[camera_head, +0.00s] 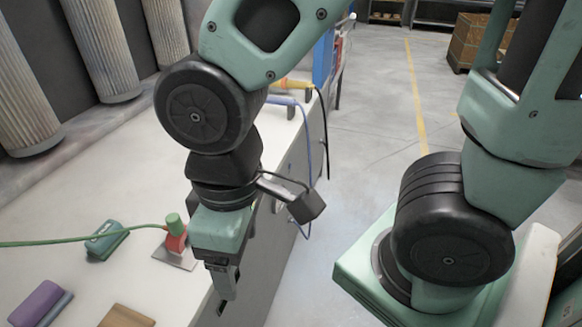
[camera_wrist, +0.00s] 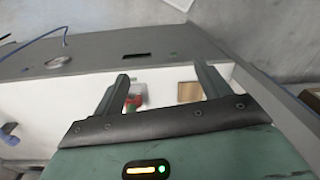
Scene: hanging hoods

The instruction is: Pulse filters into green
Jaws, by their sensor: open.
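A green-topped fitting with a red base (camera_head: 174,230) stands on a small metal plate, with a green hose running left. It also shows in the wrist view (camera_wrist: 131,103), partly behind a finger. A teal-green block (camera_head: 106,241) lies left of it. My gripper (camera_head: 223,281) points down near the bench's front edge, to the right of the fitting and apart from it. In the wrist view my gripper (camera_wrist: 160,78) is open, with nothing between its fingers.
A purple block (camera_head: 38,302) and a brown block (camera_head: 126,317) lie at the bench's near left. A yellow-handled tool (camera_head: 290,84) and a blue tool (camera_head: 282,99) with hanging cables sit at the far end. Grey floor is open to the right; a wooden crate (camera_head: 478,40) stands beyond.

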